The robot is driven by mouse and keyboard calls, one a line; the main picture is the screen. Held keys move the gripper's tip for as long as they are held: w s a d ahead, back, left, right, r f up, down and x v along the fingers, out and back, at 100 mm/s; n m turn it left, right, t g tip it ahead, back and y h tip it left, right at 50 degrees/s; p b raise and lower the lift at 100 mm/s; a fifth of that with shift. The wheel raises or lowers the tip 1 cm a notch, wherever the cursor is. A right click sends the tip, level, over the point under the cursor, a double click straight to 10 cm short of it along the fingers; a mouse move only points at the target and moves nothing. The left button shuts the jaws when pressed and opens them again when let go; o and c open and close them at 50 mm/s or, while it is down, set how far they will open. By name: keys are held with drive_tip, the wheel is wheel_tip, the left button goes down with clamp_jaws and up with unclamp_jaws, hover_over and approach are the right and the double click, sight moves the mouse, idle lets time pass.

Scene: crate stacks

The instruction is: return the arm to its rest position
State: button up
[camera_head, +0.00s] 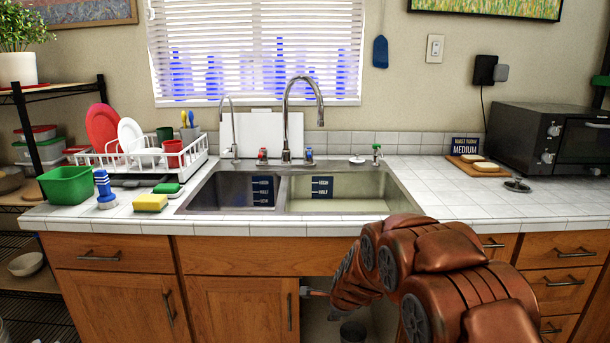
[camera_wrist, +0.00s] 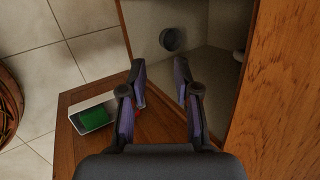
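My copper-coloured arm (camera_head: 425,262) reaches forward and down from the lower right in the head view, in front of the counter, toward the open cabinet (camera_head: 385,318) under the sink. My gripper (camera_wrist: 160,72) shows in the wrist view. Its two dark fingers are spread apart with nothing between them. It points into the cabinet opening, with the inner walls (camera_wrist: 213,95) beyond the fingertips. I cannot make out the fingers clearly in the head view.
In the wrist view, a wooden door panel (camera_wrist: 85,97) bearing a white holder with a green item (camera_wrist: 96,117) is close at left; a wooden panel (camera_wrist: 285,80) is at right. Tiled floor (camera_wrist: 35,70) lies beyond. The counter (camera_head: 450,190) edge is beside my arm.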

drive_tip(key=s+d+r+n+g+p, duration=0.2)
drive_tip(key=s+r+n+p, duration=0.25)
drive_tip(key=s+r, duration=0.5)
drive_tip(key=s+d+r+n+g+p, duration=0.2)
drive_tip(key=s+r+n+p, duration=0.25)
drive_tip(key=s+r, duration=0.55)
drive_tip(key=s+d+r+n+g+p, duration=0.1)
drive_tip(key=s+d+r+n+p, duration=0.1)
drive_tip(key=s, duration=0.7)
drive_tip(key=s+d+r+n+g+h+p, duration=0.1)
drive_tip(key=s+d+r+n+p, duration=0.1)
drive_tip(key=s, duration=0.7)
drive_tip(key=s+d+r+n+g+p, duration=0.2)
drive_tip(key=s+r+n+p, duration=0.2)
drive_tip(key=s, duration=0.5)
wheel_tip(320, 180, up, 3)
drive_tip(key=shift+s+d+f+n, duration=0.15)
drive_tip(key=shift+d+n, duration=0.05)
drive_tip(key=shift+n, duration=0.6)
